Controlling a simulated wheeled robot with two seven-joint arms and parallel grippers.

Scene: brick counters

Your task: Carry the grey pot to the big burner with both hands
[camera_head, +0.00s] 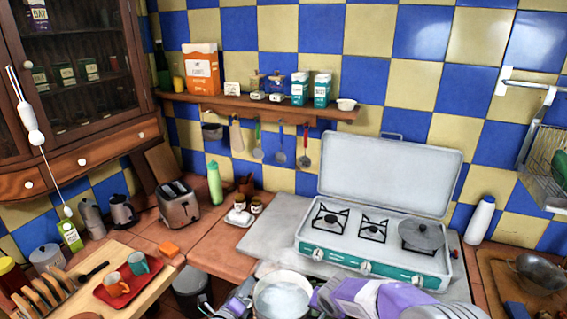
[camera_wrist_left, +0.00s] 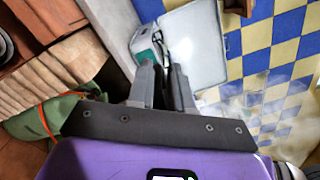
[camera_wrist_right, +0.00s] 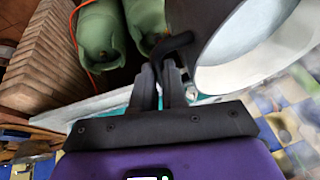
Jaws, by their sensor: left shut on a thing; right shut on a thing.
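The grey pot (camera_head: 283,297) is in the bottom middle of the head view, in front of the stove and cut off by the lower edge. Its inside looks pale and hazy. My left gripper (camera_head: 248,292) is at its left side, shut on a dark part that seems to be its handle; the fingers also show in the left wrist view (camera_wrist_left: 166,88). My right gripper (camera_wrist_right: 165,85) is shut on the black handle (camera_wrist_right: 172,44) in the right wrist view, beside the pot's wall (camera_wrist_right: 238,45). The left burner (camera_head: 331,218) and smaller middle burner (camera_head: 374,229) are bare.
The white and teal stove (camera_head: 335,240) has its lid raised behind. A pale slab (camera_head: 265,245) left of the stove is clear. Green gas bottles (camera_wrist_right: 98,30) stand below.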

